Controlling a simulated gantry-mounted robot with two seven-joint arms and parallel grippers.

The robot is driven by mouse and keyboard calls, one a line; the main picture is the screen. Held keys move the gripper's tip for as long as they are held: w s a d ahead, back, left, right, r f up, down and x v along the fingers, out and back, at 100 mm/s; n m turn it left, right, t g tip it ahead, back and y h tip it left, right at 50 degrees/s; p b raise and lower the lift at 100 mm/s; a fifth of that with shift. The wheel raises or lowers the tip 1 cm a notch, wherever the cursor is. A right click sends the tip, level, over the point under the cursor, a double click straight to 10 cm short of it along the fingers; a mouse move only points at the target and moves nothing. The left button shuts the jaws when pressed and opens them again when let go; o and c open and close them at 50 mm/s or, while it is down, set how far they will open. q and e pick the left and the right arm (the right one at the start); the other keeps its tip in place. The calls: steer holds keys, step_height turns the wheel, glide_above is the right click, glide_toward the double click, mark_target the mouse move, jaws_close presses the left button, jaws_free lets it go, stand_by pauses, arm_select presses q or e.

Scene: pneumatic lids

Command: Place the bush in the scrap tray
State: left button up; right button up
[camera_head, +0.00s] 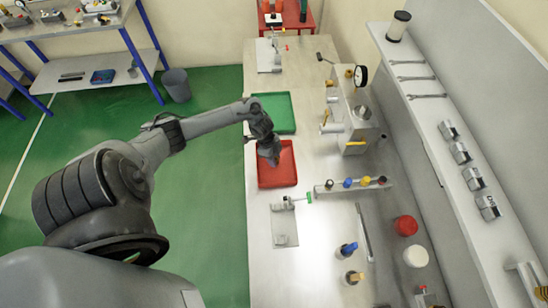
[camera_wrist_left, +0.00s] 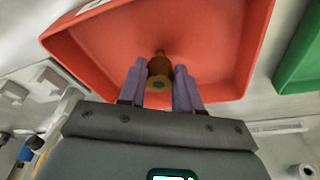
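A small brass bush (camera_wrist_left: 160,72) with a round end face sits between the two fingers of my left gripper (camera_wrist_left: 160,88) in the left wrist view. The fingers are close against its sides, so the gripper looks shut on it. The bush is over the red tray (camera_wrist_left: 95,45), and I cannot tell whether it touches the tray floor. In the head view my left gripper (camera_head: 269,158) points down over the red tray (camera_head: 278,178) and hides the bush. My right gripper is not in view.
A green tray (camera_head: 275,112) lies just beyond the red one. A small fixture (camera_head: 286,203) with a green-tipped handle stands nearer. A rail of coloured knobs (camera_head: 350,185) and a gauge unit (camera_head: 352,110) stand to the right.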

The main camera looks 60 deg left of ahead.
arm_select(q)
steer(key=o, duration=0.3)
steer(key=shift+o, duration=0.2)
steer(key=shift+r, duration=0.25)
steer(key=v, duration=1.2)
steer(key=shift+p, duration=0.3)
steer(key=shift+s+f, duration=0.15)
